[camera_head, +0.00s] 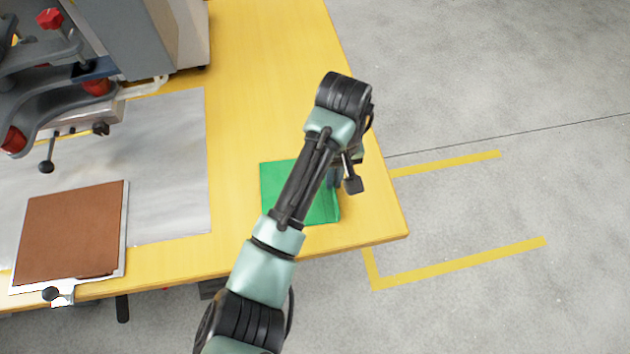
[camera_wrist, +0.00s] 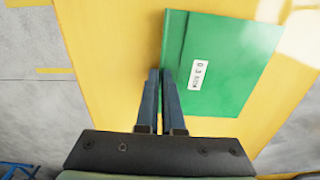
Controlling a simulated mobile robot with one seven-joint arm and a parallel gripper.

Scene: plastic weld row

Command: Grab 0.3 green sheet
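The green sheet (camera_head: 281,184) lies near the table's right front corner, partly hidden under my arm in the head view. In the wrist view the green sheet (camera_wrist: 225,60) shows a white label reading about 0.3 and a narrow raised-looking strip along its left edge. My gripper (camera_wrist: 160,72) points at this left edge. Its two dark fingers are close together with only a thin gap, and the strip's edge runs in between their tips. They look shut on that edge. In the head view my gripper's fingers are mostly hidden behind my wrist.
The yellow table (camera_head: 265,60) ends just right of the sheet, with grey floor beyond. A metal plate (camera_head: 170,150) lies left of the sheet. A brown sheet (camera_head: 72,232) on a white board is at the left. A machine with red knobs (camera_head: 60,75) stands at upper left.

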